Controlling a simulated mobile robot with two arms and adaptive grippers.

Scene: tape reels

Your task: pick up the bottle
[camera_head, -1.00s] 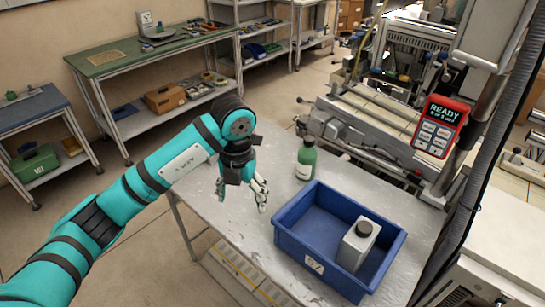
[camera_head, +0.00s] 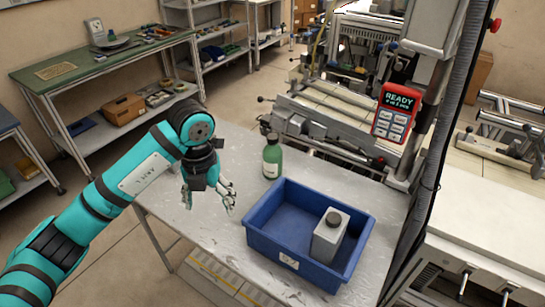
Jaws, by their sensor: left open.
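A green bottle (camera_head: 272,160) with a dark cap and a pale label stands upright on the grey metal table (camera_head: 215,245), behind the blue bin. A grey, square-sided bottle (camera_head: 329,240) with a dark round cap stands inside the blue bin (camera_head: 274,260), toward its right end. My left gripper (camera_head: 222,201) hangs above the table, left of the green bottle and the bin. Its fingers point down and are open, with nothing between them. It is apart from both bottles. My right gripper is not in view.
A machine with a red "READY" panel (camera_head: 397,112) stands behind and right of the table. A dark vertical hose runs down near the table's right side. A green-topped bench (camera_head: 95,65) is at the back left. The table's left part is clear.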

